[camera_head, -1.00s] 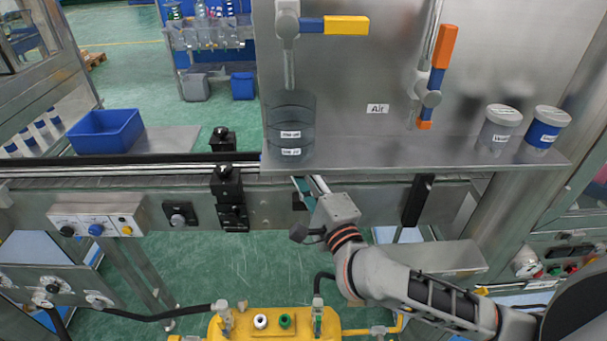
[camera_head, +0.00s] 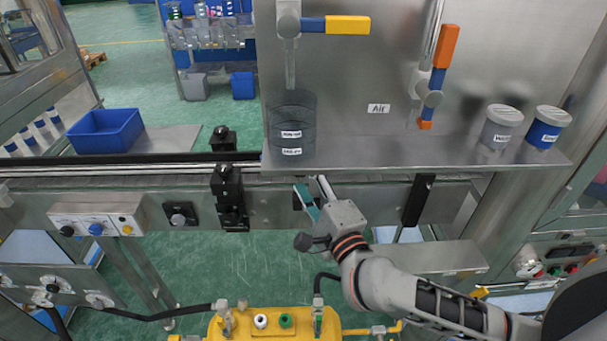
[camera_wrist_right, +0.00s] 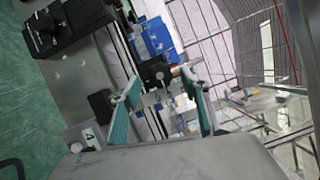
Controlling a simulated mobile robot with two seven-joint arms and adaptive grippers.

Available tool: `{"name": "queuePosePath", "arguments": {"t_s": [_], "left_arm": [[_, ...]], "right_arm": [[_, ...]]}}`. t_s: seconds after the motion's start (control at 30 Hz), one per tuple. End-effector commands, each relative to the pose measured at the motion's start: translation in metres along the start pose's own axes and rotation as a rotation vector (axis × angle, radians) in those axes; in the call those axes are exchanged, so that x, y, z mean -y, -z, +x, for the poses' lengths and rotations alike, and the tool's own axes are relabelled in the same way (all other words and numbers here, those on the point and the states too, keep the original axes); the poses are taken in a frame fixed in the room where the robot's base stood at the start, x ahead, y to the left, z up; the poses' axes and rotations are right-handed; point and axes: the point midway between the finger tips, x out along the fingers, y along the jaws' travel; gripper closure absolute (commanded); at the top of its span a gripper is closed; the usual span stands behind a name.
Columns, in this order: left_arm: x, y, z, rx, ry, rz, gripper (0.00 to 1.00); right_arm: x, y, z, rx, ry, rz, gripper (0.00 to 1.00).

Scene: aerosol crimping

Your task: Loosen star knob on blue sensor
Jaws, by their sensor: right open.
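My right gripper (camera_head: 310,187) is open in front of the steel rail, just under the shelf edge. In the right wrist view the two teal-lined fingers (camera_wrist_right: 160,80) stand apart with nothing gripped. In the head view the gripper hides most of a dark part on the rail there. My left gripper is not in view.
The steel shelf (camera_head: 400,150) overhangs the gripper and carries a dark transparent cylinder (camera_head: 292,125) and two lidded jars. Black rail blocks (camera_head: 229,182) stand to the left. A black upright bracket (camera_head: 417,200) is to the right. A yellow unit (camera_head: 270,322) sits below.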

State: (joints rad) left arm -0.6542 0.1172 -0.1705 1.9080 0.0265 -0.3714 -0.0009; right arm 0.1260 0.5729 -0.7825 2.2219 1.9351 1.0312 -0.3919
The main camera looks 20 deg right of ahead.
Motion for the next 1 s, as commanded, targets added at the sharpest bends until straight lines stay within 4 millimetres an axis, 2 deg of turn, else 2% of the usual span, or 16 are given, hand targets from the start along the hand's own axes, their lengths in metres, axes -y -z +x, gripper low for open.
{"name": "queuePosePath", "arguments": {"t_s": [0.3,0.5,0.7,1.0], "left_arm": [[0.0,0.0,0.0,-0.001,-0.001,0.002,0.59],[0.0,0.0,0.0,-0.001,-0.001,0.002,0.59],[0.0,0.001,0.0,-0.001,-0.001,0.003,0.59],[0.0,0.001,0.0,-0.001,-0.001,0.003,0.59]], "right_arm": [[-0.001,0.0,-0.066,0.001,-0.005,0.002,0.55],[-0.001,0.0,-0.092,0.0,-0.004,0.001,0.55],[0.0,0.0,-0.101,0.001,-0.001,0.002,0.55],[0.0,0.0,-0.101,0.0,0.0,0.001,0.55]]}}
